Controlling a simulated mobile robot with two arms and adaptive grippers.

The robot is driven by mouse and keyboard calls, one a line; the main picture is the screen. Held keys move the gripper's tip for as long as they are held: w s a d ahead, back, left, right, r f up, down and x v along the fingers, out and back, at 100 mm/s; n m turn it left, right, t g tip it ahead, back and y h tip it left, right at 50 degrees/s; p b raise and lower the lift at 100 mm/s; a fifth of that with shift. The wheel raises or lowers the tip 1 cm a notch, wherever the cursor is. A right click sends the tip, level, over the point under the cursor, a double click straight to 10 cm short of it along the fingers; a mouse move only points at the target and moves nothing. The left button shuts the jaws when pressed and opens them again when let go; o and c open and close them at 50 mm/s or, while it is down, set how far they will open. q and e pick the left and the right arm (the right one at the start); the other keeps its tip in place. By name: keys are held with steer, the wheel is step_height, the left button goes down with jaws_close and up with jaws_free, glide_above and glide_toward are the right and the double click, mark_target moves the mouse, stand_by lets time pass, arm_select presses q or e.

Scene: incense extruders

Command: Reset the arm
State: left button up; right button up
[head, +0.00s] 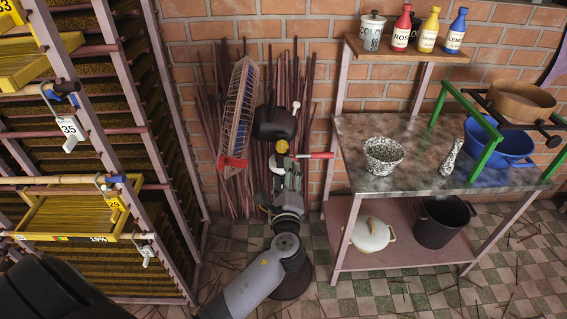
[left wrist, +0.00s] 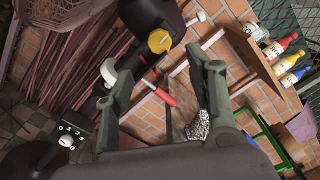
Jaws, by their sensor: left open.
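My left arm comes in from the lower left in the head view. Its gripper (head: 285,178) points away toward the back wall, in front of the incense extruder, and overlaps it in the picture. In the left wrist view the gripper's two fingers (left wrist: 152,88) are spread apart with nothing held between them. The extruder has a black hopper (head: 274,123), a yellow cap (left wrist: 159,41) and a red-handled lever (head: 317,155). Its lower part is partly hidden behind my arm. I cannot tell whether the fingers touch it. My right gripper is not in view.
A rack (head: 165,120) of incense trays stands left. A metal-topped table (head: 415,135) stands right, with a speckled mortar (head: 383,155), pestle (head: 451,158) and blue basin (head: 512,147). Pots sit on its lower shelf (head: 375,259). A wire basket (head: 238,105) and sticks lean on the brick wall.

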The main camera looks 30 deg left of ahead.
arm_select(q)
steer(key=shift+v, duration=0.8)
steer(key=s+d+f+n+g+h, duration=0.1)
steer(key=s+f+n+g+h, duration=0.2)
steer(key=f, duration=0.9)
steer(key=s+d+f+g+h, duration=0.15)
steer(key=s+f, duration=0.45)
steer(key=f, duration=0.6)
steer(key=s+d+f+n+g+h, duration=0.1)
steer(key=s+f+n+g+h, duration=0.2)
steer(key=f, duration=0.9)
steer(key=s+f+n+g, duration=0.2)
steer(key=s+f, duration=0.4)
steer(key=s, duration=0.5)
steer(key=s+d+f+n+g+h, duration=0.1)
steer(key=s+f+n, duration=0.3)
steer(key=s, duration=0.8)
steer(key=s+d+f+n+g, duration=0.1)
steer(key=s+f+n+g, duration=0.3)
steer(key=s+f, duration=0.4)
steer(key=s, duration=0.4)
steer(key=shift+s+h, duration=0.15)
steer(key=shift+h, duration=0.2)
